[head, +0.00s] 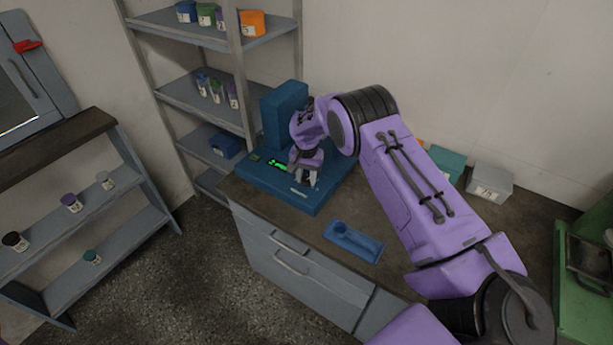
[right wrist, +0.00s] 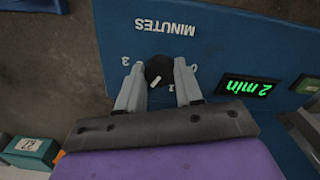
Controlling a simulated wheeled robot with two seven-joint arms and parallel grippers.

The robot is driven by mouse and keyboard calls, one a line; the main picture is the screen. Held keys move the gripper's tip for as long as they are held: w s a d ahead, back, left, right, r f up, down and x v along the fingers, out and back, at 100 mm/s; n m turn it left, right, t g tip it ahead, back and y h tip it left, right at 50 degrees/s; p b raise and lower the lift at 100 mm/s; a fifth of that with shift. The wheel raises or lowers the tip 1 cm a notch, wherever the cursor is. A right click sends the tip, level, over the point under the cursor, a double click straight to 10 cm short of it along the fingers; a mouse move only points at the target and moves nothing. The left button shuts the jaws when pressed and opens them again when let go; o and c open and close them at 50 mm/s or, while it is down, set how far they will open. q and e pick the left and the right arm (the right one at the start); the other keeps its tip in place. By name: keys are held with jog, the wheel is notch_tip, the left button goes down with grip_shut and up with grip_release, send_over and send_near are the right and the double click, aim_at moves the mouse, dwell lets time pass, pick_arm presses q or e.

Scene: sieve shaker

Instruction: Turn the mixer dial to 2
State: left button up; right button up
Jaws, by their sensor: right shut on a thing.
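The blue mixer (head: 284,107) stands on the dark bench top, with a wide base and an upright column. Its green display (head: 277,165) reads "2 min", upside down in the right wrist view (right wrist: 246,87). The black dial (right wrist: 158,69) has a white pointer mark aimed down and slightly left in the right wrist view. Of the numbers around it, 3, 0 and 1 show; the 2 is hidden by my fingers. My right gripper (head: 308,180) is shut on the dial, one finger on each side, also in the right wrist view (right wrist: 158,76). My left gripper is not in view.
A blue tray (head: 368,252) lies on the bench near its front edge. Grey and teal boxes (head: 489,182) stand behind my right arm. Shelves with jars (head: 213,18) rise behind the mixer; a low shelf (head: 130,228) is at left. Bench between mixer and tray is clear.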

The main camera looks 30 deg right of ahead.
aim_at(307, 179)
jog(key=shift+w+r+m, duration=0.1)
jog(key=shift+m, duration=0.2)
jog(key=o, duration=1)
jog(key=shift+o, duration=0.2)
jog(key=shift+r, duration=0.3)
notch_tip(307, 179, up, 10)
jog(key=b, duration=0.2)
jog(key=shift+b, duration=0.35)
jog(key=shift+f, duration=0.1)
